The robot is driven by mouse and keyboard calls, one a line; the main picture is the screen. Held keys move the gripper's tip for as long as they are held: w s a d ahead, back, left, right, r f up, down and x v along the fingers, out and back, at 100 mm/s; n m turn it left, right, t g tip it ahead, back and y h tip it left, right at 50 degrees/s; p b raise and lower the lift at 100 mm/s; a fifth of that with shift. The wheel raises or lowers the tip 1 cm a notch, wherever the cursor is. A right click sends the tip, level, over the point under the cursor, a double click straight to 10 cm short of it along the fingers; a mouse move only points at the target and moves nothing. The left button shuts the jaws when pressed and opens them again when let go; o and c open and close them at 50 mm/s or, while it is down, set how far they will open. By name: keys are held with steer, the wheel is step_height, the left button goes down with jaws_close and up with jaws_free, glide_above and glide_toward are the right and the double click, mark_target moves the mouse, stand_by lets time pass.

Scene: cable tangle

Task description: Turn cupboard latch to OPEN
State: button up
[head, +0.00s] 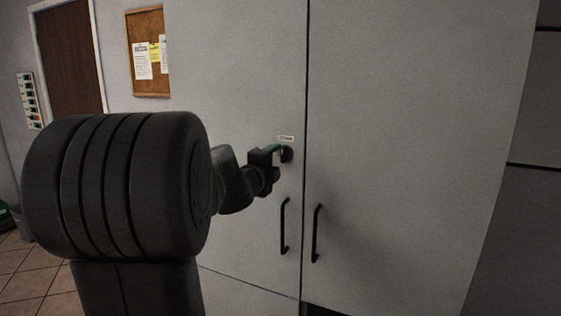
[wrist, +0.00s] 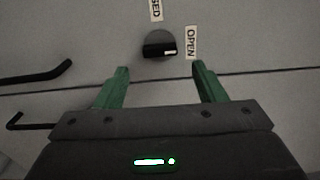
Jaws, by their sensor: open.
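The cupboard latch is a round dark knob with a raised black bar (wrist: 160,50) in the wrist view. The bar lies across the picture, its white mark at the right end, on the side of the OPEN label (wrist: 191,42). A second label (wrist: 156,10), cut off and ending in "SED", is above the knob in that picture. My gripper (wrist: 160,69) is open and empty, its green fingers apart, with the knob just beyond the gap between the tips. In the head view my gripper (head: 277,151) is close in front of the latch (head: 288,154) and partly hides it.
Two black door handles (head: 284,226) (head: 316,233) stand out below the latch, either side of the door seam. The cupboard doors (head: 400,110) look shut. A cork board (head: 149,52) hangs on the wall at the left.

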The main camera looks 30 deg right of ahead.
mark_target(284, 156)
steer(key=v, duration=0.8)
steer(key=p+x, duration=0.1)
steer(key=x, duration=1.2)
steer(key=shift+w+d, duration=0.2)
steer(key=shift+d, duration=0.15)
